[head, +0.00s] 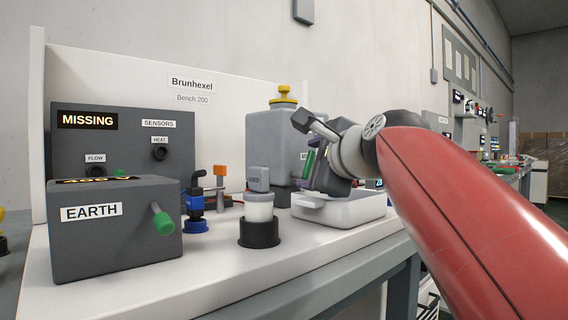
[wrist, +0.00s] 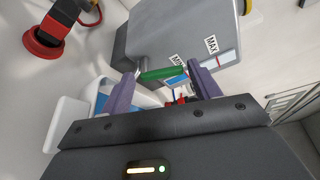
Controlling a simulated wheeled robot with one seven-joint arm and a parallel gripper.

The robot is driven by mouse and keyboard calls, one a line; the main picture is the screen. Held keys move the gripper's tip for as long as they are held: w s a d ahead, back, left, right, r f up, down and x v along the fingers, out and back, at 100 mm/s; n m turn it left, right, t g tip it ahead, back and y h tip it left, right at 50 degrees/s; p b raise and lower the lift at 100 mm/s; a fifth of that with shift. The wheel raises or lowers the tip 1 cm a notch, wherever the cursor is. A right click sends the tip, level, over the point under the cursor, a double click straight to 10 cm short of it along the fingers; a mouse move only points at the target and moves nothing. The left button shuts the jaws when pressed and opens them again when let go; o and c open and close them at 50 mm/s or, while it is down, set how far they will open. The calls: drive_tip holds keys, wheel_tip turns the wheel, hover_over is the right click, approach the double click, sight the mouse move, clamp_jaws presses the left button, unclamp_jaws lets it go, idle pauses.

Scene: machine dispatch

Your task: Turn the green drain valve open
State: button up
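The grey tank (head: 270,140) with a yellow cap stands at the back of the bench. It fills the top of the wrist view (wrist: 175,35), with MIN and MAX labels. The green drain valve handle (wrist: 162,74) shows as a short bar low on the tank, lying crosswise between my fingertips. In the head view a green part (head: 309,163) shows beside my gripper (head: 318,160), which hides most of that area. My gripper's two purple fingers (wrist: 163,82) are spread apart, at either end of the handle. Whether they touch it is unclear.
A white tray (head: 340,211) lies below my gripper. A capped white jar in a black base (head: 259,230), a blue fitting (head: 195,224) and the EARTH box (head: 115,250) with another green-tipped lever (head: 163,223) stand to the left. A red-based part (wrist: 42,44) shows upper left in the wrist view.

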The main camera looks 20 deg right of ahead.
drive_tip(key=shift+o, duration=0.9)
